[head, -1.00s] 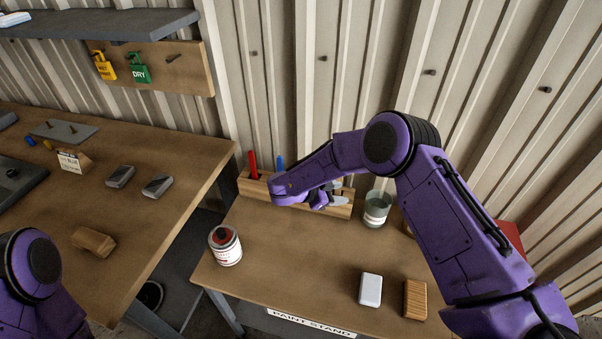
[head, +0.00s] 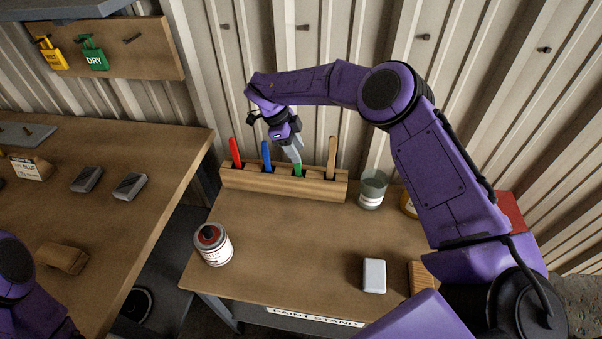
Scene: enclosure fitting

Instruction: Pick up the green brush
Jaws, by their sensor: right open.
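The green brush (head: 298,170) stands in a slot of the wooden brush rack (head: 235,184) at the back of the paint stand. Only a short green part shows above the rack; the upper part is hidden by my right gripper. My right gripper (head: 293,153) is open and points down right at the green brush from above. I cannot tell whether the fingers touch it. My left arm shows at the lower left edge, but its gripper is out of view.
A red brush (head: 236,153), a blue brush (head: 266,156) and a wooden-handled brush (head: 332,157) stand in the same rack. A glass jar (head: 372,189), a paint can (head: 213,245) and a white block (head: 374,275) stand on the paint stand (head: 290,240). Its middle is clear.

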